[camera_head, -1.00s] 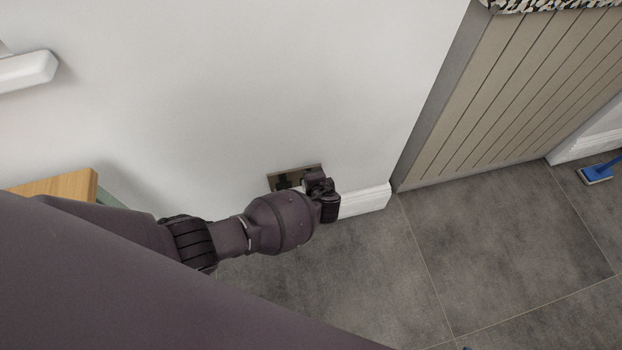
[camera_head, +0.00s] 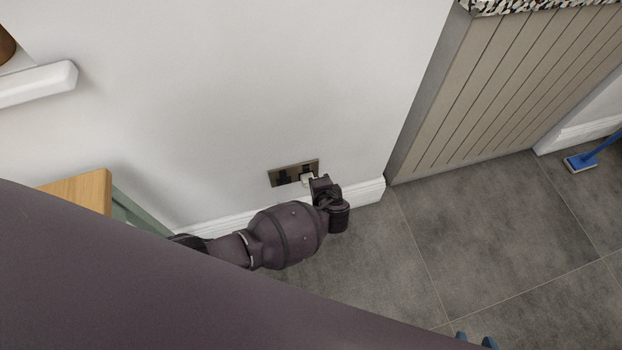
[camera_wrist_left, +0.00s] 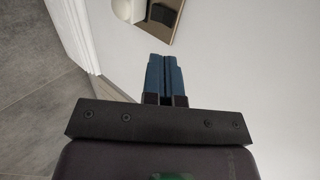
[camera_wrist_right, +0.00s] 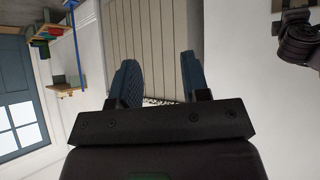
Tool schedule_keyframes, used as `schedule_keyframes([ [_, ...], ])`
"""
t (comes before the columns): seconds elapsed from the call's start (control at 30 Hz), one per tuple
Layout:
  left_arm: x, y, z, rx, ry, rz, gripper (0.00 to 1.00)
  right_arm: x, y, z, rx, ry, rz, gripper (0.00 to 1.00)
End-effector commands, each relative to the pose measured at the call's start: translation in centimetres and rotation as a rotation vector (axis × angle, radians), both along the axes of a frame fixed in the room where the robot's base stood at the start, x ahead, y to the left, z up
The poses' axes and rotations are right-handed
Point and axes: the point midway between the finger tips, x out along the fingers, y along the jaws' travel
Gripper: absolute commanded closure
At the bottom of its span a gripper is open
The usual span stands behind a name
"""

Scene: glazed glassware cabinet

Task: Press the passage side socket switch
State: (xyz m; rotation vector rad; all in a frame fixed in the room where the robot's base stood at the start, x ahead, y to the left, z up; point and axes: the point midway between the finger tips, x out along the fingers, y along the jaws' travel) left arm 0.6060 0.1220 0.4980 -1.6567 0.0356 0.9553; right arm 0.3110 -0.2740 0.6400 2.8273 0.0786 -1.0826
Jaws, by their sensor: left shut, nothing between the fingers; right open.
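The socket plate (camera_head: 285,175) is a brassy rectangle with dark inserts, low on the white wall in the head view. A small pale part shows at its lower right, partly hidden by my left wrist. My left arm's end is just below and right of the plate; its fingertips are hidden there. In the left wrist view my left gripper (camera_wrist_left: 165,70) is shut and empty, with the socket plate (camera_wrist_left: 181,20) just beyond its tips.
A white skirting board (camera_head: 362,193) runs below the socket. A grooved beige panel (camera_head: 490,90) stands to the right. A wooden-topped unit (camera_head: 82,192) is at the left. Grey tiled floor (camera_head: 480,230) is open at the right, with a blue mop (camera_head: 582,162) beyond.

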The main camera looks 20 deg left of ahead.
Motion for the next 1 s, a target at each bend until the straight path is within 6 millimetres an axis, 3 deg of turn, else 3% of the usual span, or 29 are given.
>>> schedule_keyframes([
  [0.1, -0.7, -0.5, 1.0, 0.000, -0.005, 0.000, 1.00, 0.2, 0.0, 0.5, 0.001, -0.009, -0.001, 0.57],
  [0.53, -1.4, -0.9, 1.1, 0.001, 0.002, 0.000, 1.00, 0.2, 0.2, 0.6, 0.002, -0.015, 0.001, 0.57],
  [0.8, -2.5, -0.6, 1.6, -0.061, 0.014, 0.013, 1.00, 1.5, 1.7, 1.0, 0.014, -0.028, 0.030, 0.97],
  [1.0, -5.5, 0.1, 3.0, -0.234, 0.038, 0.049, 1.00, 4.2, 5.3, 1.4, 0.027, -0.042, 0.118, 1.00],
])
